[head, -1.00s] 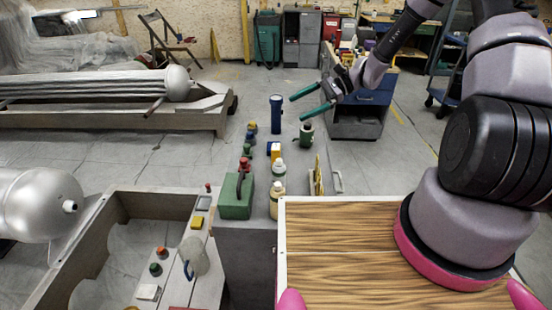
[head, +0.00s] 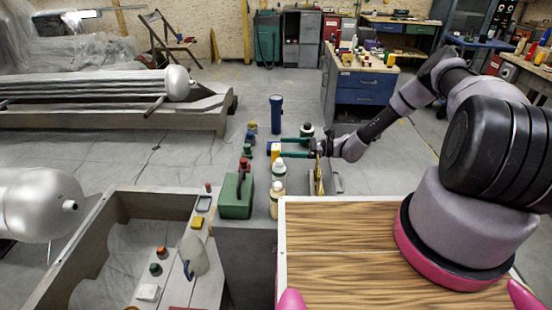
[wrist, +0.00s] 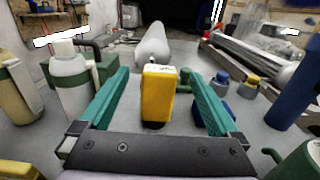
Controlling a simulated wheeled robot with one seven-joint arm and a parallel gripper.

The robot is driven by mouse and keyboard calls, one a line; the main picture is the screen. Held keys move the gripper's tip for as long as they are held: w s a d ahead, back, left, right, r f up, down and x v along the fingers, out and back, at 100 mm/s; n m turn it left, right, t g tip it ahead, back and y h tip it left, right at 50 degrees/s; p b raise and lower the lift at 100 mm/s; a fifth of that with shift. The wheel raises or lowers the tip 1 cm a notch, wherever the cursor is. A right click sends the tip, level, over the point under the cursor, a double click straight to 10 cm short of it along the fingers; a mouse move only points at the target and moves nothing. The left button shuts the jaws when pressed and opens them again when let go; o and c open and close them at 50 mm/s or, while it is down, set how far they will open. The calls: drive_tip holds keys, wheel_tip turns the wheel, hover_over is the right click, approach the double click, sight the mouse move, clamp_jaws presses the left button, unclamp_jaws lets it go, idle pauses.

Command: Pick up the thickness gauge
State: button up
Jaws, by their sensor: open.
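A small yellow upright device with a dark lower end, which looks like the thickness gauge (wrist: 157,95), stands between my two green fingers in the wrist view. In the head view the gauge (head: 275,152) shows as a yellow patch on the grey bench top, partly hidden by a finger. My gripper (head: 282,147) is open and reaches in level from the right, with one finger on each side of the gauge. In the wrist view (wrist: 159,75) a gap shows between the gauge and each finger.
A blue flashlight (head: 276,114) stands farther back. Small blue and yellow bottles (wrist: 235,86) stand beyond the right finger. A dark green bottle (wrist: 298,165) is close on the right.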

drive_tip(key=a, duration=0.7)
drive_tip(key=shift+w+a, duration=0.15)
drive_tip(key=shift+a, duration=0.1)
drive_tip(key=shift+f, duration=0.1)
clamp_jaws()
